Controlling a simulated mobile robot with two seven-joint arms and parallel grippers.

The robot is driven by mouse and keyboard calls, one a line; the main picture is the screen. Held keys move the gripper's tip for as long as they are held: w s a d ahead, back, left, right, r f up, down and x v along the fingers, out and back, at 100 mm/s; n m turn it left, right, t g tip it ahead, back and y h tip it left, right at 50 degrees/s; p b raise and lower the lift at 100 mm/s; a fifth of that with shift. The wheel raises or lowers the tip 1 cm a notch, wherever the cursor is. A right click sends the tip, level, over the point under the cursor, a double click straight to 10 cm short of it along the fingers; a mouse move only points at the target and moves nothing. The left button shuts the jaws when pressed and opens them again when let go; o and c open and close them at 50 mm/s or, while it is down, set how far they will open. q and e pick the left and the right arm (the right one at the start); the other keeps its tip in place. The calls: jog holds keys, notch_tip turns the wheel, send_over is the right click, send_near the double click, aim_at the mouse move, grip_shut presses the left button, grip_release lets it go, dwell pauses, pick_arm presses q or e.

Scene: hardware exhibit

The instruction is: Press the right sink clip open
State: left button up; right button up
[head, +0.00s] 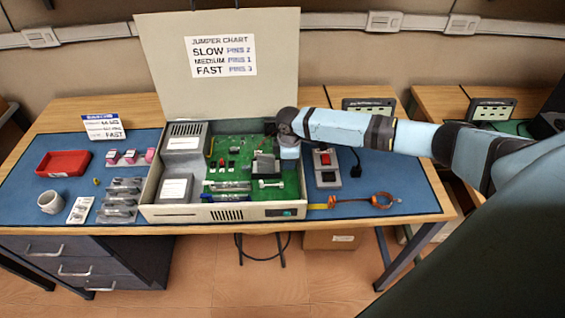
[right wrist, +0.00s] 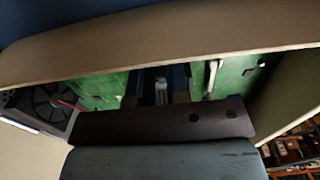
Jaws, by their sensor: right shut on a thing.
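My right gripper (head: 266,172) reaches down into the open computer case (head: 225,214), over the right half of the green board (head: 232,147). In the right wrist view its two dark fingers (right wrist: 161,88) are closed on a narrow grey part, probably of the heat sink. The gripper hides most of that part, so I cannot tell whether it is the clip. A pale bar, perhaps a clip (head: 270,183), lies just in front of the fingers. A pale bar also shows beside the fingers in the right wrist view (right wrist: 212,76). My left gripper is not in view.
The raised lid (head: 180,90) with a jumper chart stands behind the case. A red tray (head: 63,163), a white cup (head: 52,202) and several grey modules (head: 118,200) sit to the left. A switch box (head: 326,167) and an orange strap (head: 365,200) lie to the right.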

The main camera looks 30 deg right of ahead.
jog(key=shift+s+d+f+p, duration=0.2)
jog(key=shift+f+p, duration=0.05)
jog(key=shift+p, duration=0.15)
jog(key=o, duration=0.4)
jog(key=shift+c, duration=0.2)
jog(key=shift+r, duration=0.1)
dwell(0.5)
